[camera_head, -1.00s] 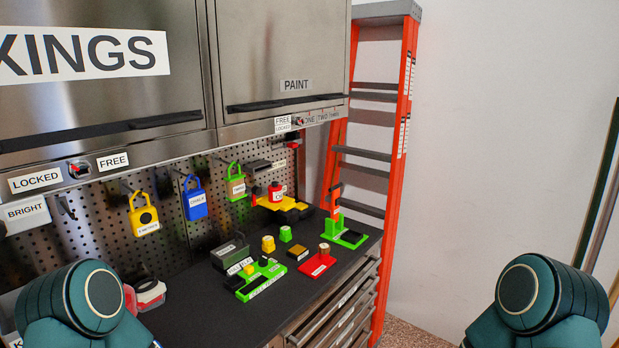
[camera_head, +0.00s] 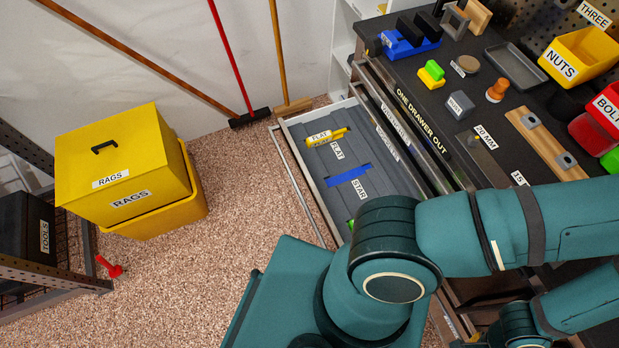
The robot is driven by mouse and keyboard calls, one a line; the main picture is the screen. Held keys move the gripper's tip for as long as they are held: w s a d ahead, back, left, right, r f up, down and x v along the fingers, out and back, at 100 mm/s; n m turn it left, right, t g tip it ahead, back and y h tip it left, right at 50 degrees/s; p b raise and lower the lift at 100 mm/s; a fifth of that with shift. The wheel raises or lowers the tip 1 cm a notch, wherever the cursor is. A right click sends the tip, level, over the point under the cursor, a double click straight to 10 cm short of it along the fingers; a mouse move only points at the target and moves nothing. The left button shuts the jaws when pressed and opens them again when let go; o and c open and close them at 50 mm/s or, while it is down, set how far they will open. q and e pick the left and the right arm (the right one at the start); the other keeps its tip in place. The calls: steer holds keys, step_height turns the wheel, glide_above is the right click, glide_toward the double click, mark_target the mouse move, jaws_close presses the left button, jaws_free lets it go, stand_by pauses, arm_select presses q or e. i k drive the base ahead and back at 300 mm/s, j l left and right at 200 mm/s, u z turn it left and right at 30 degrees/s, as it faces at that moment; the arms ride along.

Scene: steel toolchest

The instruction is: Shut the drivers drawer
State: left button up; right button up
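The drivers drawer (camera_head: 322,170) stands pulled out from the chest, with a pale rim, a grey floor and a long handle bar along its front. A label on the chest side of it is partly readable. A yellow driver (camera_head: 322,141) lies in a slot marked FLAT. A blue piece (camera_head: 349,175) lies near the STAR label. A bit of green shows at the near end, which my teal arm links hide. These links cross the lower right and pass over the near part of the drawer. Neither gripper can be made out, so contact with the drawer cannot be told.
The chest top (camera_head: 430,95) holds several small items and a yellow NUTS bin (camera_head: 578,58). A yellow RAGS box (camera_head: 117,172) stands on the floor at left, with a red object (camera_head: 109,267) near it. Brooms lean behind. Speckled floor before the drawer is clear.

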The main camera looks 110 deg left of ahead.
mark_target(349, 170)
steer(key=u, duration=3.65)
